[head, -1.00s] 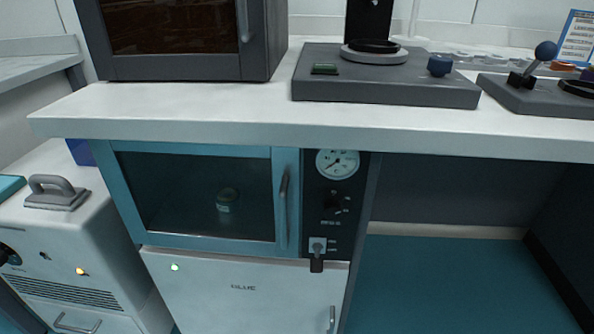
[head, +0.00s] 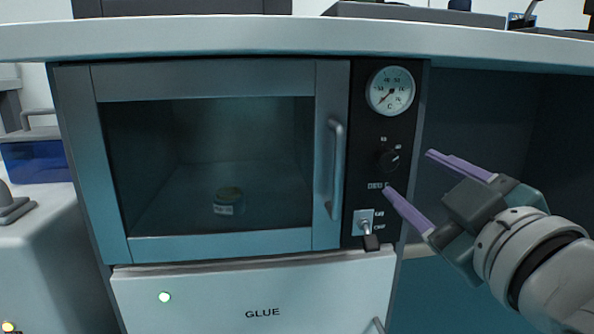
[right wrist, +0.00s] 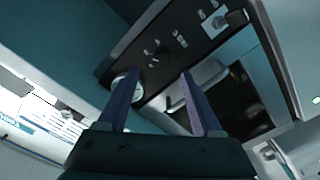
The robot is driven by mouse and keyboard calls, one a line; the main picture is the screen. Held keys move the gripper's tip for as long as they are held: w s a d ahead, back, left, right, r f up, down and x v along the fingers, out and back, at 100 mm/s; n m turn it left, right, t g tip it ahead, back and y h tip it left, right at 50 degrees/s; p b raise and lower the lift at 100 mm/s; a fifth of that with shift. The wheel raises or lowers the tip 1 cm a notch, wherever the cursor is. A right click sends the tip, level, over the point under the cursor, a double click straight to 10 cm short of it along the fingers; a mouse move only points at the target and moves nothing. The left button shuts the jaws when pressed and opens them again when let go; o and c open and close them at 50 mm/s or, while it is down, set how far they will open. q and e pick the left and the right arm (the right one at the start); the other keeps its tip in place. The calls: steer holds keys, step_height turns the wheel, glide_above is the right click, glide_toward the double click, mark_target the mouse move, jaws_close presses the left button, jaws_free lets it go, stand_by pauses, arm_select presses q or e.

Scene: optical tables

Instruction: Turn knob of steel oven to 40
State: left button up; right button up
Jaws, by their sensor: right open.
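The steel oven (head: 333,240) has a glass door with a vertical handle (head: 335,170) and a dark control panel on its right. The small black knob (head: 388,160) sits mid-panel, below a round white dial gauge (head: 390,91). My right gripper (head: 409,172) is open and empty, its purple fingers pointing left at the panel near the knob. I cannot tell whether they touch the panel. In the right wrist view the knob (right wrist: 157,57) appears just beyond the fingertips (right wrist: 160,76). The knob's exact setting is too small to read. My left gripper is not in view.
A toggle switch (head: 366,227) sits below the knob. A small jar (head: 229,200) stands behind the oven glass. The white countertop (head: 230,38) overhangs the panel. A white cabinet marked GLUE (head: 262,290) is underneath. Open dark space lies right of the oven.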

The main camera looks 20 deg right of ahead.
mark_target(389, 162)
steer(key=b+x, duration=0.1)
steer(key=x, duration=0.5)
jaws_close()
stand_by(0.5)
